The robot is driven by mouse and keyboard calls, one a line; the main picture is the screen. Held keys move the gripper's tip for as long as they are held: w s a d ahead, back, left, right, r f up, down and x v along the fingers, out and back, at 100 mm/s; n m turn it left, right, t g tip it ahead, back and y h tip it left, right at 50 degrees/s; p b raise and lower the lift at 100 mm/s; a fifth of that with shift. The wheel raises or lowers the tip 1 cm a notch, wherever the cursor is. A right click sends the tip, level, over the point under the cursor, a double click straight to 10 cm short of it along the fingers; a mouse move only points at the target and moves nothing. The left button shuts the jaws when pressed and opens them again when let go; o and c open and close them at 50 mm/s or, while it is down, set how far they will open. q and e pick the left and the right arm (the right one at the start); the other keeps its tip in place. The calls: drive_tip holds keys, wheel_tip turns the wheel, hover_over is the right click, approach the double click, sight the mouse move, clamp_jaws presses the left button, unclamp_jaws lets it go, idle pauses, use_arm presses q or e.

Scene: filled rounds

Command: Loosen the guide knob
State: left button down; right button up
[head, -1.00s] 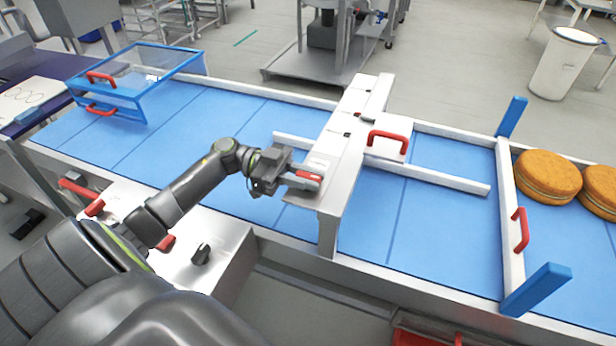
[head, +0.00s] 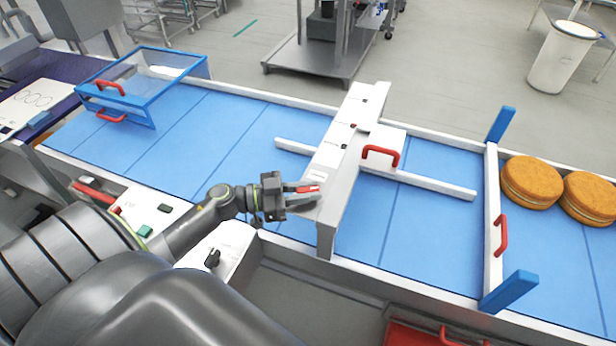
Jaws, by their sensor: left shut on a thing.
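My left gripper (head: 306,195) is at the near end of the white bridge (head: 340,180) that spans the blue conveyor. Its fingers point right and are shut around a small red piece (head: 309,189), which appears to be the guide knob. The fingers hide most of the knob, so I cannot tell how far it is turned. A white guide rail (head: 430,185) runs out to the right under the bridge, beside a white block with a red handle (head: 381,153). My right gripper is not in view.
The blue belt (head: 220,125) carries a clear blue-framed cover (head: 150,85) at far left. A white gate (head: 491,190) with blue posts stands at right, with round filled cakes (head: 532,183) beyond it. A control box with a black knob (head: 212,258) sits in front.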

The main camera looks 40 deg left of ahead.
use_arm(q)
drive_tip(key=shift+r+n+t+y+p, duration=0.2)
drive_tip(key=shift+n+t+y+p, duration=0.3)
drive_tip(key=shift+n+t+y, duration=0.6)
drive_tip(key=shift+f+n+t+y, duration=0.1)
drive_tip(key=shift+n+t+y, duration=0.2)
drive_tip(key=shift+y, duration=0.5)
drive_tip(key=shift+n+t+y, duration=0.55)
drive_tip(key=shift+n+y, duration=0.45)
drive_tip(key=shift+y, duration=0.45)
drive_tip(key=shift+n+t+y, duration=0.55)
drive_tip(key=shift+n+y, duration=0.45)
drive_tip(key=shift+y, duration=0.45)
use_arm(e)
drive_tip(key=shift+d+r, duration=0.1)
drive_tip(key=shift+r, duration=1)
use_arm(q)
drive_tip(key=shift+f+n+y, duration=0.1)
drive_tip(key=shift+n+y, duration=0.2)
drive_tip(key=shift+y, duration=0.1)
drive_tip(key=c, duration=1.3)
unclamp_jaws()
